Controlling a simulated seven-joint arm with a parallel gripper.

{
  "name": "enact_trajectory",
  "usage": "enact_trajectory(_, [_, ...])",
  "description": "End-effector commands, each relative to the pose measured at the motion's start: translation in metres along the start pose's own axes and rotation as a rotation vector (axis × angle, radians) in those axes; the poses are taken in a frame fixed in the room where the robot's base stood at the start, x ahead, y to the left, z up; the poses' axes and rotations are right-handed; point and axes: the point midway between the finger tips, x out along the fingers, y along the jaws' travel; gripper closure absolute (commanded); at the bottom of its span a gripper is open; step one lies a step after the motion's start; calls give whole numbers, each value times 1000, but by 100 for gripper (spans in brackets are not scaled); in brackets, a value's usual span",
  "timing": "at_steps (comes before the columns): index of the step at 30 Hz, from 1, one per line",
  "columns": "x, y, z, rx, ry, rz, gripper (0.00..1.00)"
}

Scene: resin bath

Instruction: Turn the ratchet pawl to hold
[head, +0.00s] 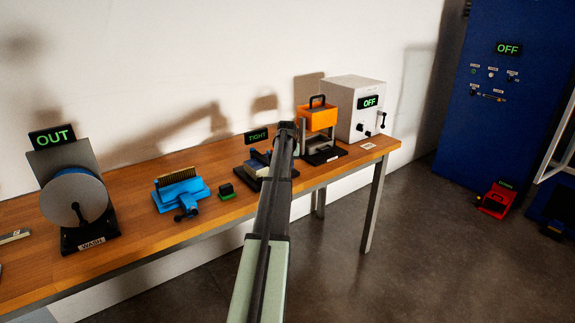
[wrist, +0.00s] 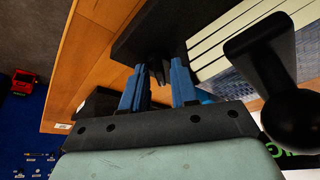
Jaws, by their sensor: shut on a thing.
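A press-like device (head: 252,168) with a black base stands on the bench under a green "TIGHT" sign (head: 257,137). My arm reaches over it in the head view and hides part of it. In the wrist view, my gripper (wrist: 158,66) has its blue fingers on either side of a small dark part (wrist: 157,72), which appears to be the ratchet pawl, and is shut on it. The part sits at the edge of the device's dark base (wrist: 150,35). The pawl's exact angle is hard to tell. The fingertips are hidden in the head view.
A black ball-ended lever (wrist: 290,118) stands close on the right in the wrist view, beside a pale layered stack (wrist: 225,45). An orange-topped press (head: 317,118) and a white "OFF" box (head: 352,98) stand right; a blue vise (head: 181,193) stands left.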

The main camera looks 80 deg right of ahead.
Motion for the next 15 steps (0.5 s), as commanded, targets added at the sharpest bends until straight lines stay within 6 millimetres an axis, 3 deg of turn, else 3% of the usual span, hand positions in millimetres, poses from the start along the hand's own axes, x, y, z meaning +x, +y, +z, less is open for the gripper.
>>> enact_trajectory(13, [0, 0, 0, 9, 0, 4, 100])
enact_trajectory(14, [0, 0, 0, 9, 0, 4, 69])
enact_trajectory(15, [0, 0, 0, 9, 0, 4, 65])
